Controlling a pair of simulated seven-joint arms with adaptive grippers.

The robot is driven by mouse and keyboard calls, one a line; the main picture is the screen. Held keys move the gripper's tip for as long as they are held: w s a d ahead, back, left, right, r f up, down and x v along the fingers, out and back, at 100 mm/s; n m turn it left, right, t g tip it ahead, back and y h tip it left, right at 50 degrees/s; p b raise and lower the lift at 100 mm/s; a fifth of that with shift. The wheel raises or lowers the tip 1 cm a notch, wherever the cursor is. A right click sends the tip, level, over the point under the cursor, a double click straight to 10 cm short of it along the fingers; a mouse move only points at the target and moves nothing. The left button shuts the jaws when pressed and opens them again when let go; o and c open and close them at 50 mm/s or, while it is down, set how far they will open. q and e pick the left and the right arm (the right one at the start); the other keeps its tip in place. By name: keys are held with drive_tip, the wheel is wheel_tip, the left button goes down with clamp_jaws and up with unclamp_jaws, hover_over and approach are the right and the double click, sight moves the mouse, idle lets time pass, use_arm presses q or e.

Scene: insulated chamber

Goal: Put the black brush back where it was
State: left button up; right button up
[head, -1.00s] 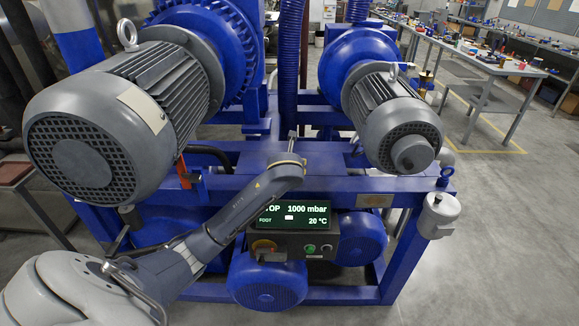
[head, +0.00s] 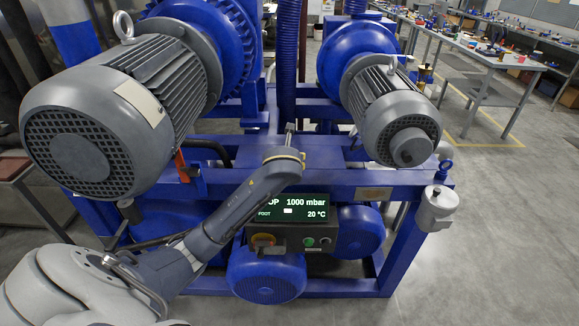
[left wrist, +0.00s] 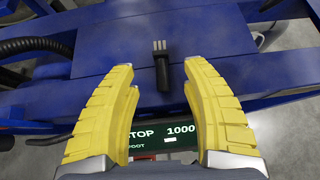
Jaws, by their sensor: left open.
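The black brush (left wrist: 162,70) shows in the left wrist view, its dark handle toward me and pale bristles pointing away, over the blue frame plate (left wrist: 215,38). My left gripper (left wrist: 160,76) is open, with one yellow finger on each side of the brush and a visible gap to both. In the head view my left gripper (head: 288,154) is over the blue frame, and only a thin upper part of the brush (head: 289,134) shows beyond it. Whether the brush touches the plate is hard to tell. My right gripper is not in view.
A display panel (head: 295,208) sits just below the gripper. A large grey motor (head: 100,125) stands left and a smaller one (head: 400,120) right. A metal canister (head: 437,208) hangs at the frame's right corner. Open floor lies to the right, with a cluttered workbench (head: 490,60) behind.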

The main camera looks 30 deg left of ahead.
use_arm(q)
drive_tip(key=shift+s+f, duration=0.15)
drive_tip(key=shift+f, duration=0.4)
drive_tip(key=s+f, duration=0.1)
drive_tip(key=f+n+t+y, duration=0.1)
drive_tip(key=s+f+t+y, duration=0.1)
drive_tip(key=shift+s+d+f, duration=0.2)
drive_tip(key=shift+s+f, duration=0.05)
drive_tip(key=shift+s, duration=0.1)
drive_tip(key=s+d+f+m+t+y, duration=0.1)
drive_tip(key=s+d+t, duration=0.3)
drive_tip(key=s, duration=0.1)
drive_tip(key=x, duration=1.7)
drive_tip(key=shift+w+a+f, duration=0.1)
drive_tip(key=shift+w+a, duration=0.15)
drive_tip(key=shift+a, duration=0.05)
clamp_jaws()
